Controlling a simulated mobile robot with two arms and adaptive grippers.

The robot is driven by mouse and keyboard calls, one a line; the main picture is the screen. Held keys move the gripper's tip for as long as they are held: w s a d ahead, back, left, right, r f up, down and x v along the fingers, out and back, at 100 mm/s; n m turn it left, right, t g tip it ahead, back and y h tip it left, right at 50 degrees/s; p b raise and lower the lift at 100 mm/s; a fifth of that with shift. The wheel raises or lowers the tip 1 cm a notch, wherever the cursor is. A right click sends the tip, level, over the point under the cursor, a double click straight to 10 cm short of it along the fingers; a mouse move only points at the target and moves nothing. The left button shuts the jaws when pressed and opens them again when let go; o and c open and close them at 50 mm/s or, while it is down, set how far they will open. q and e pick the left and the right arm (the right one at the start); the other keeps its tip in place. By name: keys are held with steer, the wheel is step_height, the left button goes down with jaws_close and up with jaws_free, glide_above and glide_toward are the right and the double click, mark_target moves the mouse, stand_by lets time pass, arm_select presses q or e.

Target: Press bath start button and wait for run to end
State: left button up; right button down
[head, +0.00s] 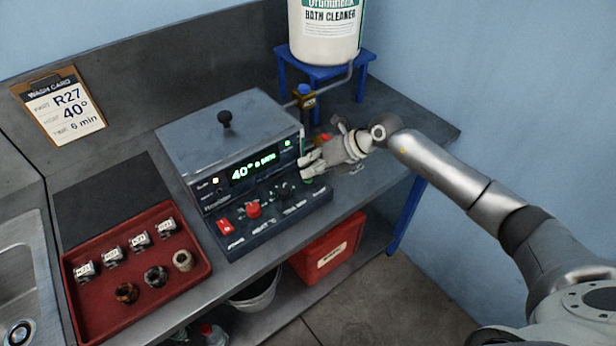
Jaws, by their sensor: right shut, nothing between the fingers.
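The bath (225,140) is a grey box with a closed lid and a black knob on top. Its front panel has a green lit display (252,168) that reads 40° and further text too small to read surely. Below are a red rocker switch (224,226), a red knob (254,209) and a black knob (285,190). My right gripper (308,172) is shut and empty at the right end of the front panel. It hides that part of the panel, with a bit of green showing beside the fingertips; whether it touches a button cannot be told. My left gripper is out of view.
A red tray (205,268) with several labelled blocks and rings stands left of the bath. A wash card (62,104) reads R27, 40°, 6 min. A bath cleaner tub (325,35) stands on a blue stand (321,72) behind. A red bin (325,255) is below.

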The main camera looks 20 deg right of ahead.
stand_by(0.3)
steer(key=shift+r+p, duration=0.65)
steer(key=shift+r, duration=0.2)
step_height(320, 180, up, 5)
steer(key=p, duration=0.3)
steer(key=shift+p, duration=0.3)
stand_by(0.5)
